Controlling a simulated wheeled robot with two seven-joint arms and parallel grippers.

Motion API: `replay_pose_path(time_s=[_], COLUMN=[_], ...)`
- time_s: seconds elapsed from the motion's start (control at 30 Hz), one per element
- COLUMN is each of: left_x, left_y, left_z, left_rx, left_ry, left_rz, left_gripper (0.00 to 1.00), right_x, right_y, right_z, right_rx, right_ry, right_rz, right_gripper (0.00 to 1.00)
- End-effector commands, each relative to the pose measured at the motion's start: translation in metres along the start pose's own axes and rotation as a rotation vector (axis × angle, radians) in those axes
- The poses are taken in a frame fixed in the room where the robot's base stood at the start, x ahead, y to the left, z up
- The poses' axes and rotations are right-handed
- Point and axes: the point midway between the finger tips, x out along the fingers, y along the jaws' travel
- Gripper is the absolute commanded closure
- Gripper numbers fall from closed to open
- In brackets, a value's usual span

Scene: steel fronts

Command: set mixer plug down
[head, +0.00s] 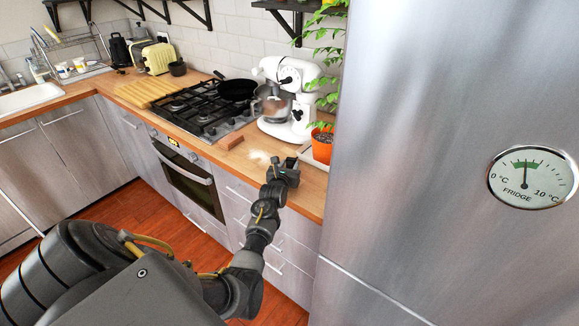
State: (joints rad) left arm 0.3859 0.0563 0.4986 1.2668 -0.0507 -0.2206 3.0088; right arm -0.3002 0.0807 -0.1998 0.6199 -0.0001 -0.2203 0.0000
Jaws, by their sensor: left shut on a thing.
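A white stand mixer (288,99) with a steel bowl stands on the wooden counter between the stove and the fridge. My left gripper (284,168) is at the counter's front part, in front of the mixer. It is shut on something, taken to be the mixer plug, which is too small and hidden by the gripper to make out. Whether the held thing touches the counter cannot be told. My right gripper is not in view.
A potted plant (321,147) in an orange pot stands right of the mixer, close to the steel fridge (440,220). A gas stove (205,112) with a black pan (237,89) lies to the left. A small brown block (231,141) lies on the counter near the stove.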

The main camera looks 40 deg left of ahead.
Motion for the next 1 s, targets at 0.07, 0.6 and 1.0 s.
replay_pose_path(time_s=[0.07, 0.6, 1.0], left_x=[0.001, 0.000, -0.001], left_y=[0.000, 0.000, -0.001], left_z=[-0.004, -0.020, -0.013], left_rx=[-0.001, -0.001, -0.001], left_ry=[0.000, 0.016, 0.019], left_rz=[0.000, -0.001, -0.003], left_gripper=[0.90, 0.44, 0.41], right_x=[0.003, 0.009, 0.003], right_y=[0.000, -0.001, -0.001], right_z=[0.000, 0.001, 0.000], right_rx=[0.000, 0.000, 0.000], right_ry=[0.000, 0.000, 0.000], right_rz=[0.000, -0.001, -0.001], right_gripper=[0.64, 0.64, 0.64])
